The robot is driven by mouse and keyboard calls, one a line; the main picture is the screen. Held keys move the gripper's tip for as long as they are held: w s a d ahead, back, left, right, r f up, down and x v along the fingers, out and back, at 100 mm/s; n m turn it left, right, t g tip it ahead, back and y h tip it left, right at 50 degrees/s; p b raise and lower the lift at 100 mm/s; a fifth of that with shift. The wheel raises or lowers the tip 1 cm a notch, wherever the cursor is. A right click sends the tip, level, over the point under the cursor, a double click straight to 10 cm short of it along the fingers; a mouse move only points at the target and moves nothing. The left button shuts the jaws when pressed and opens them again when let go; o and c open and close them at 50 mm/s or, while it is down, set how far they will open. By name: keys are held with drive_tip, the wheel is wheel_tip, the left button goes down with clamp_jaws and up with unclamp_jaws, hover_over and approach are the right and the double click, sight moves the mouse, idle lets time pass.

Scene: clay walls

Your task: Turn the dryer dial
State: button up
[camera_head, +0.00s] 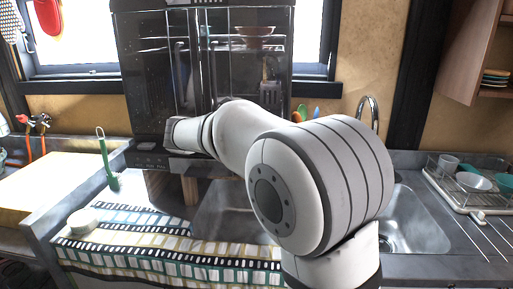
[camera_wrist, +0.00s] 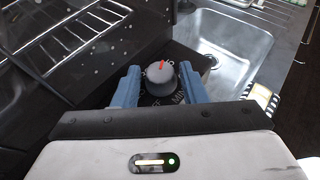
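The dryer (camera_head: 150,75) is a tall dark cabinet with a glass front in the head view. Its control panel (camera_head: 148,160) runs along the lower front edge. The dial (camera_wrist: 160,76) shows in the wrist view as a round dark grey knob with a red pointer, on a black panel with white lettering. My gripper (camera_wrist: 159,68) has its two blue fingers on the left and right of the dial. Small gaps seem to show between the fingers and the knob; contact is hard to tell. The dial and my fingertips are hidden in the head view.
A sink (camera_head: 412,222) lies right of my arm and below the dryer. A wire rack (camera_wrist: 75,40) shows inside the dryer. A green brush (camera_head: 107,160) stands on the left, a striped cloth (camera_head: 170,255) covers the counter front, and a dish rack (camera_head: 470,185) is at right.

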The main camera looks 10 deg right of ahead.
drive_tip(key=p+v, duration=0.1)
drive_tip(key=v, duration=0.6)
drive_tip(key=shift+s+a, duration=0.15)
drive_tip(key=shift+a, duration=0.05)
